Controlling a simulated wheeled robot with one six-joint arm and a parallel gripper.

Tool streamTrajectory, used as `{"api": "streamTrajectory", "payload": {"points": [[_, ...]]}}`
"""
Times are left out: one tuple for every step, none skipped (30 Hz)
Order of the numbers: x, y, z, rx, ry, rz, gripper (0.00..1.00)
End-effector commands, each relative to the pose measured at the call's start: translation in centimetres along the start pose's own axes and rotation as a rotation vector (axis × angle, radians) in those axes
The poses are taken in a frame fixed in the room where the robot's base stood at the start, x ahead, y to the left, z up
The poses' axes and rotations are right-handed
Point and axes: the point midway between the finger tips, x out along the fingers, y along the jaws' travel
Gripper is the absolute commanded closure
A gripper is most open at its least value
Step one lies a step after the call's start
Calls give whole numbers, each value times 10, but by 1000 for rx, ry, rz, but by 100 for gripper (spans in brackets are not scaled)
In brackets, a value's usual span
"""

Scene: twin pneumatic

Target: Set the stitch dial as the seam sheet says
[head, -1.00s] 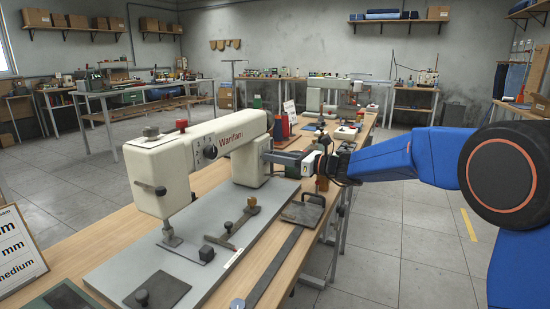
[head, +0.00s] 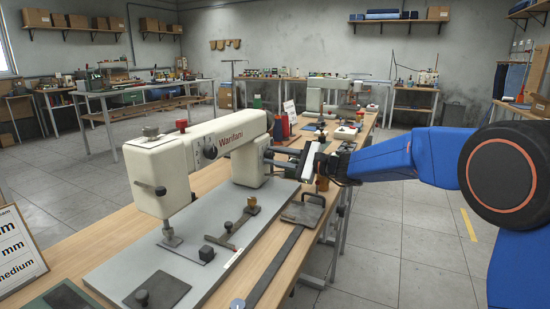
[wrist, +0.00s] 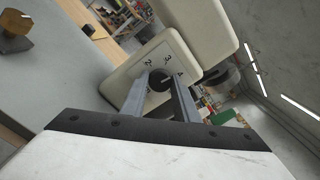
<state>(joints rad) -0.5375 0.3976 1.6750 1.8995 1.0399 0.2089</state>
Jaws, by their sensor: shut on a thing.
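The cream sewing machine (head: 215,150) marked "Warifani" stands on a grey plate on the bench. In the wrist view its stitch dial (wrist: 160,80) is a black knob on the cream end face, with 2, 3 and 4 readable around it. A pale mark shows on the knob, pointing roughly toward the 4; the exact setting is hard to tell. My gripper (wrist: 163,78) is shut on the knob, a finger on each side. In the head view my gripper (head: 275,157) reaches the machine's right end; the dial is hidden there. The seam sheet (head: 18,250) is cut off at the left edge; "mm" and "medium" show.
A dark long-handled paddle (head: 303,211) lies at the bench's right edge. Free floor (head: 390,250) lies to the right.

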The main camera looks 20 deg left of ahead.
Motion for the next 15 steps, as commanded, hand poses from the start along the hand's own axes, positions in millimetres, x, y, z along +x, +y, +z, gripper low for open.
{"api": "streamTrajectory", "payload": {"points": [[-1,1,-1,-17,1,1,95],[-1,1,-1,-29,1,1,95],[-1,1,-1,-42,1,1,95],[-1,1,-1,-51,1,1,95],[-1,1,-1,-59,1,1,95],[-1,1,-1,-68,1,1,95],[-1,1,-1,-73,1,1,95],[-1,1,-1,-78,1,1,95],[-1,1,-1,-83,1,2,95],[-1,1,-1,-86,1,2,95],[-1,1,-1,-89,1,2,95],[-1,1,-1,-91,1,2,95],[-1,1,-1,-92,1,2,95],[-1,1,-1,-93,1,2,95],[-1,1,-1,-93,1,2,95]]}}
